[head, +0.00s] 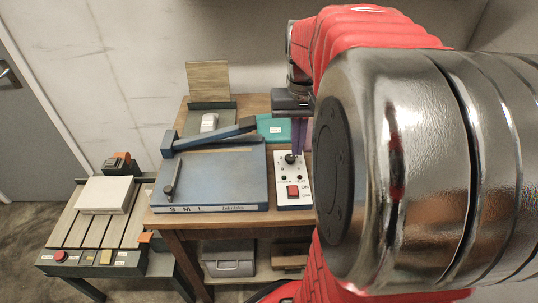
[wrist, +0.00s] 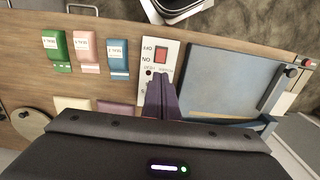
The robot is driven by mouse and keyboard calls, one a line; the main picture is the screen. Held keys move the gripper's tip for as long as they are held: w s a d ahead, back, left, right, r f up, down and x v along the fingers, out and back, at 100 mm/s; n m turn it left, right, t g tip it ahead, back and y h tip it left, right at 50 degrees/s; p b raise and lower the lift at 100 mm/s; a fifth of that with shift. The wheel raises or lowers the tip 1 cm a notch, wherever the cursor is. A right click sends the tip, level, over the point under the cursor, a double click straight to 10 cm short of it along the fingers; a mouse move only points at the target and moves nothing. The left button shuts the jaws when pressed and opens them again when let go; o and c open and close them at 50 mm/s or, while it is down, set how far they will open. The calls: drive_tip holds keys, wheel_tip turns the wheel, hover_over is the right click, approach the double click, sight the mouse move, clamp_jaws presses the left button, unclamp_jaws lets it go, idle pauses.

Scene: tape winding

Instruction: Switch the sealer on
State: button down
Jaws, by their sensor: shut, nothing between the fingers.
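A white control box (head: 293,172) with a red rocker switch (head: 293,191), ON and OFF labels and a black knob (head: 290,158) stands on the wooden table. The box (wrist: 146,62) and its red switch (wrist: 161,54) also show in the wrist view. My gripper (head: 298,150) points down with its purple fingers together and empty, at the knob end of the box, behind the red switch. In the wrist view the fingertips (wrist: 160,77) lie just below the switch and cover the knob area. I cannot tell whether they touch the box.
A blue board (head: 220,184) marked S M L with a lever arm (head: 215,136) lies left of the box. Green, pink and blue packs (wrist: 117,57) lie on the table in the wrist view. A slatted stand (head: 90,225) with a white block (head: 105,195) is at left.

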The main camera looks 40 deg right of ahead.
sight(293, 187)
wheel_tip(293, 187, down, 14)
drive_tip(key=shift+r, duration=0.2)
idle(0.4)
